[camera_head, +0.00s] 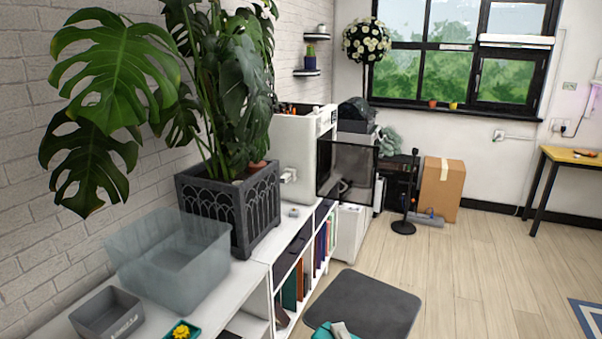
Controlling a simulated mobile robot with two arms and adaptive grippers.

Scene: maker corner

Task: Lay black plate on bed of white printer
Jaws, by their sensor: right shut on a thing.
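The black plate (365,300) is a flat, dark, rounded square at the bottom centre. My right gripper (341,328) is at its near edge, shut on it, and the plate appears held out flat in front of the shelf. The fingertips are partly cut off by the picture's lower edge. The white printer (295,150) stands on the shelf unit beyond the big plant, with its dark-framed door (347,170) swung open towards the room. Its bed is hidden from this angle. My left gripper is not in view.
A leafy plant in a dark planter (240,205), a translucent bin (165,262) and a grey box (107,313) stand on the white shelf (258,270), left of the plate. A cardboard box (441,190) stands at the back. The wooden floor (470,285) to the right is clear.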

